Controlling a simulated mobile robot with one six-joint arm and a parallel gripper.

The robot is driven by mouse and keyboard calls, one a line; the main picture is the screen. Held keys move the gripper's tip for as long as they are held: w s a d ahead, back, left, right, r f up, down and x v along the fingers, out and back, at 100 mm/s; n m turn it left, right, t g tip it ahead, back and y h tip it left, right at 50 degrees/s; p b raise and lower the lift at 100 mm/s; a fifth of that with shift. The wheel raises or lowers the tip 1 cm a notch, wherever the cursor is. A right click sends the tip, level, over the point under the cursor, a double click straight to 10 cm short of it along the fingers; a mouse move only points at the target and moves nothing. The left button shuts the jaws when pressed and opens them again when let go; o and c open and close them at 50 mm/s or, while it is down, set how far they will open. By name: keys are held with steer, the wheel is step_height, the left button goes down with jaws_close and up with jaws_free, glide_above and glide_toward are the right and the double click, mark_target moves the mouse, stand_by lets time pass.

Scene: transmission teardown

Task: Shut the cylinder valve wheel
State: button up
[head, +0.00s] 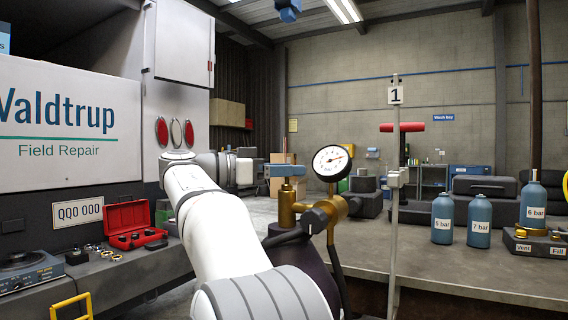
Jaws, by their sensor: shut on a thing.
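A dark purple cylinder (318,264) stands in front of me, partly hidden behind my white arm. A brass valve (287,205) rises from its top and carries a blue valve wheel (286,170), seen edge-on. My gripper (266,170) comes in level from the left and is shut on the left side of the wheel. The fingertips are small and hard to make out at this distance. A brass regulator with a black knob (317,219) and a round white gauge (331,162) sits to the right of the valve.
A thin post (395,220) with a sign "1" stands just right of the gauge. A dark hose runs below the regulator. Blue bottles (479,221) stand on the bench at right. An open red toolbox (133,223) lies at left.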

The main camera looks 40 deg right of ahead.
steer(key=shift+m+g+y+p, duration=0.95)
steer(key=shift+m+g, duration=0.25)
steer(key=shift+g, duration=0.8)
steer(key=o, duration=0.7)
steer(key=shift+w+f, duration=0.1)
